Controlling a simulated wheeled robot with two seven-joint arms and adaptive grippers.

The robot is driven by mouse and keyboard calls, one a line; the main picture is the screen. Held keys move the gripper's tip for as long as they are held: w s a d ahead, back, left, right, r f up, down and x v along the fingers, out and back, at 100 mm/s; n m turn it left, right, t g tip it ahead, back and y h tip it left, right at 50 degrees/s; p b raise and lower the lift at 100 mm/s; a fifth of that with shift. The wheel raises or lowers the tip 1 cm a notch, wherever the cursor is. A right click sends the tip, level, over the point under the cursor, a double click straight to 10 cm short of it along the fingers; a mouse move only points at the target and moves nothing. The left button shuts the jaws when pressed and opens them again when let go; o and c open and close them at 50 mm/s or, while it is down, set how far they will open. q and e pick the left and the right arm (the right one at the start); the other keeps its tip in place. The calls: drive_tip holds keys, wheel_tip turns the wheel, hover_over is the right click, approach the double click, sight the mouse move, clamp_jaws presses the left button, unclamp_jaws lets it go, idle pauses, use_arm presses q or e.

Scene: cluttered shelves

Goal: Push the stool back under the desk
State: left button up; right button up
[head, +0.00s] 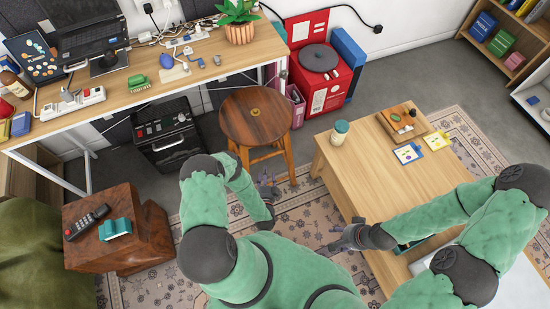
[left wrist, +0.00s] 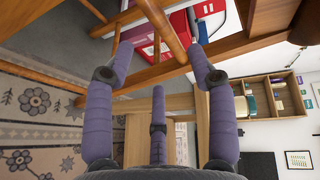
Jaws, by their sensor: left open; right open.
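The round wooden stool (head: 255,116) stands at the right front of the desk (head: 205,48), with its seat partly beyond the desk's front edge. My left gripper (head: 268,182) is low, just in front of the stool's legs. In the left wrist view its purple fingers (left wrist: 160,52) are spread, with a wooden stool leg (left wrist: 168,30) and rungs showing between and behind them. I cannot tell whether they touch. My right gripper (head: 340,240) is open and empty beside the low wooden table (head: 395,185).
A black cabinet (head: 165,135) stands under the desk, left of the stool. A pink bin (head: 296,105) and red box (head: 325,60) stand close on the stool's right. A wooden side table (head: 115,240) is at the left. Patterned rug (head: 300,215) covers the floor.

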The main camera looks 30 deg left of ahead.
sight(266, 157)
use_arm(q)
drive_tip(key=b+x, duration=0.3)
drive_tip(key=x, duration=0.7)
drive_tip(key=shift+w+a+b, duration=0.2)
drive_tip(key=shift+w+b, duration=0.05)
drive_tip(key=shift+b, duration=0.05)
clamp_jaws()
